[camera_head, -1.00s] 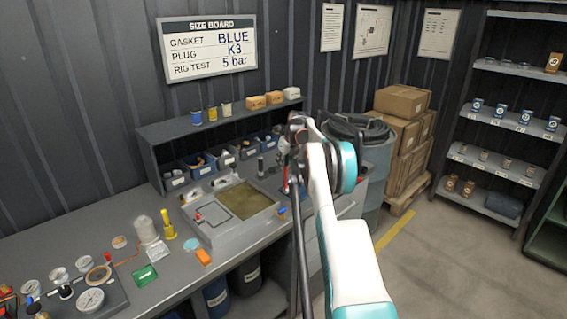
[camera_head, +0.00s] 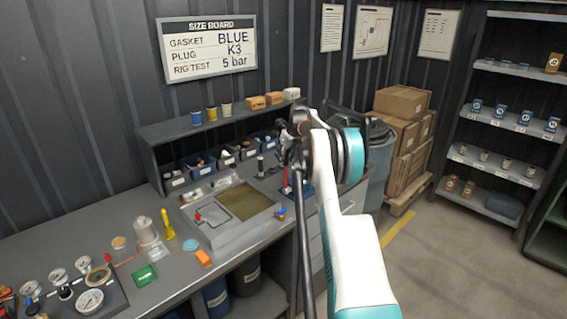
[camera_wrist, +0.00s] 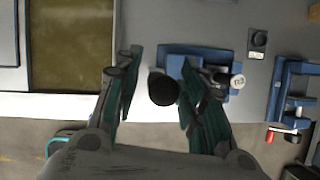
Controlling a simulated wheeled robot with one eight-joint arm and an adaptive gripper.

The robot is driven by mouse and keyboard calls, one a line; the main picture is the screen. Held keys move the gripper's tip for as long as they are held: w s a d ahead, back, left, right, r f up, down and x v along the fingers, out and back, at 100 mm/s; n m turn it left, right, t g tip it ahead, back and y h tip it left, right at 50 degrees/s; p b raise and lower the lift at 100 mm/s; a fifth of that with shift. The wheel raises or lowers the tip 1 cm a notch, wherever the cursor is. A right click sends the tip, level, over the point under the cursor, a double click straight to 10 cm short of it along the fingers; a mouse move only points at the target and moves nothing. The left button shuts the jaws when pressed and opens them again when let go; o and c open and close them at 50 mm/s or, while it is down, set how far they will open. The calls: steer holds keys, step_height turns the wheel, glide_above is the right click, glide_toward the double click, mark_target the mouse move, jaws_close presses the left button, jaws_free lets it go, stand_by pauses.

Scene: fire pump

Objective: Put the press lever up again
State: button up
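In the wrist view, a blue press-like fixture (camera_wrist: 190,58) stands at the bench edge. A round black knob (camera_wrist: 163,88), which looks like the lever's end, shows between the two green fingers of my gripper (camera_wrist: 160,65). The fingers stand apart, the right one close beside the knob; I cannot tell whether it touches. A pale cylinder with dark marks (camera_wrist: 237,81) lies right of the right finger. In the head view, my gripper (camera_head: 293,150) is over the bench's right end, and blue and red parts (camera_head: 287,187) show below it. The lever's angle is mostly hidden by my arm.
A shallow tray (camera_head: 205,235) with a murky basin is left of the press. A shelf with bins (camera_head: 165,135) runs behind. Another blue fixture (camera_wrist: 277,100) is at the right in the wrist view. Boxes (camera_head: 400,103) and a grey barrel (camera_head: 377,170) stand beyond the bench.

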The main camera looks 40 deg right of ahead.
steer(key=v, duration=0.7)
steer(key=shift+s+r, duration=0.2)
steer(key=shift+r, duration=0.15)
